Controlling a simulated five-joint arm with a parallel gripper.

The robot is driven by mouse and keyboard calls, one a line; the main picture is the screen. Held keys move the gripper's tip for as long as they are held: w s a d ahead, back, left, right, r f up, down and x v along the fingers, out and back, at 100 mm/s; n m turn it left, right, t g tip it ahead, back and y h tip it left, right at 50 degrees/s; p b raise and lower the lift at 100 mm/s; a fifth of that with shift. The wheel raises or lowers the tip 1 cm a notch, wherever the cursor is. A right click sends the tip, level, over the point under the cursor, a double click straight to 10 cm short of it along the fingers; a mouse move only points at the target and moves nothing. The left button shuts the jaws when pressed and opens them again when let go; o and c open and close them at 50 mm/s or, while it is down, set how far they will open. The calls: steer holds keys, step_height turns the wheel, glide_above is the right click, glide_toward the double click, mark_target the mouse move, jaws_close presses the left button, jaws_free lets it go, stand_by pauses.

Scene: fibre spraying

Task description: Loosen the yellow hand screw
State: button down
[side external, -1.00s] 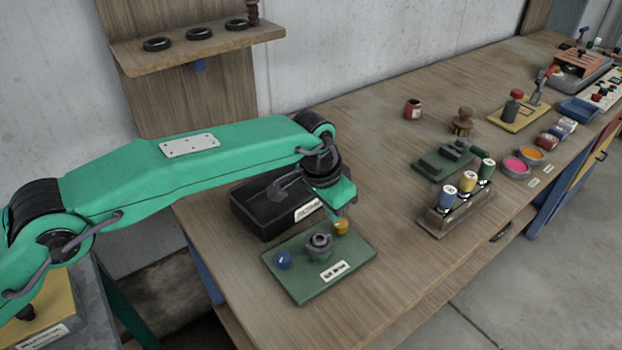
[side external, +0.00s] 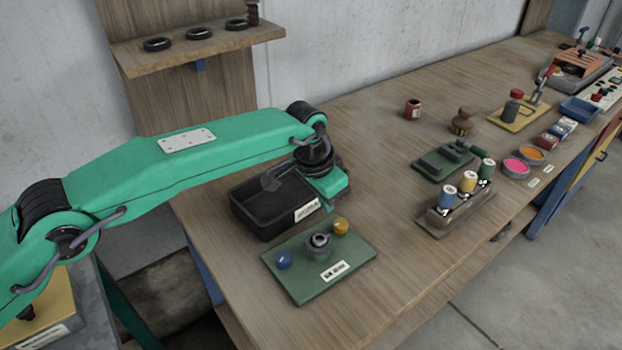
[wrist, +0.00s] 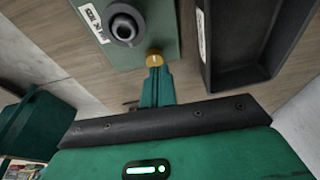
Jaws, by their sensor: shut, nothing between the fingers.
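The yellow hand screw (side external: 341,227) stands at the back right corner of a green plate (side external: 345,255), fully in sight. My gripper (side external: 329,207) is shut and empty, up and to the left of the screw in the side view, with a small gap between them. In the wrist view the yellow screw (wrist: 154,60) shows just beyond the tips of my shut fingers (wrist: 156,74). A grey-green round fitting (side external: 318,246) sits mid-plate, and a blue hand screw (side external: 284,260) is at its left.
A black open bin (side external: 262,228) stands right behind the plate, below my arm. A rack of coloured bottles (side external: 440,218) is to the right, with bare bench between. A shelf with black rings (side external: 205,45) is on the wall.

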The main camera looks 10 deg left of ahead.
mark_target(341, 226)
steer(key=shift+f, duration=3.15)
steer(key=shift+w+d, duration=0.1)
steer(key=shift+d, duration=0.1)
steer(key=shift+s+d, duration=0.5)
steer(key=shift+s, duration=0.1)
steer(key=shift+s+a, duration=0.1)
steer(key=shift+s+a, duration=0.15)
steer(key=shift+s, duration=0.1)
steer(key=shift+r, duration=0.15)
